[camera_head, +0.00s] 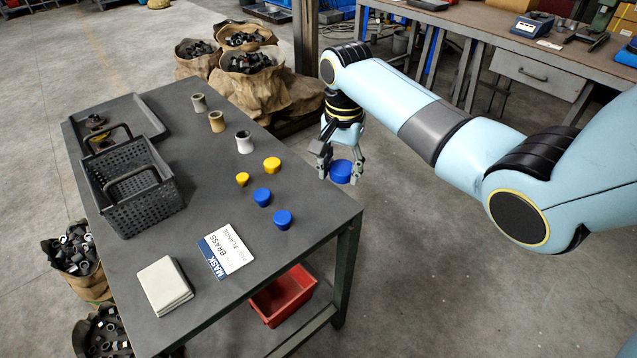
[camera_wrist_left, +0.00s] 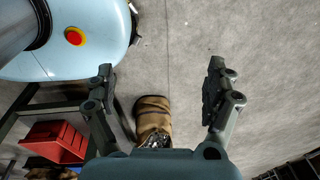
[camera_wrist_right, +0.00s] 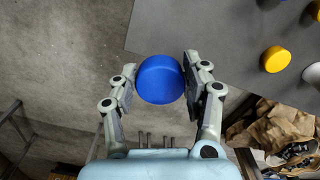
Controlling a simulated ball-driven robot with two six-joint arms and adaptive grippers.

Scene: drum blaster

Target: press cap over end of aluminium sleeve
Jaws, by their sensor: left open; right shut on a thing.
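My right gripper (camera_head: 341,172) is shut on a blue cap (camera_head: 341,170), held in the air off the table's right edge. In the right wrist view the cap (camera_wrist_right: 160,80) sits between both fingers. Three upright sleeves stand in a row on the table: a grey one (camera_head: 199,102), a tan one (camera_head: 217,122) and a bright silvery one (camera_head: 244,142). The silvery one looks most like aluminium; it is left of my right gripper, apart from it. My left gripper (camera_wrist_left: 160,80) is open and empty over the floor, outside the head view.
Two yellow caps (camera_head: 272,164) and two blue caps (camera_head: 262,197) lie on the dark table (camera_head: 210,200). A black basket (camera_head: 138,200), a grey tray (camera_head: 128,112), a label card (camera_head: 228,250) and a pale folded cloth (camera_head: 164,286) are there too. Sacks (camera_head: 250,85) stand behind.

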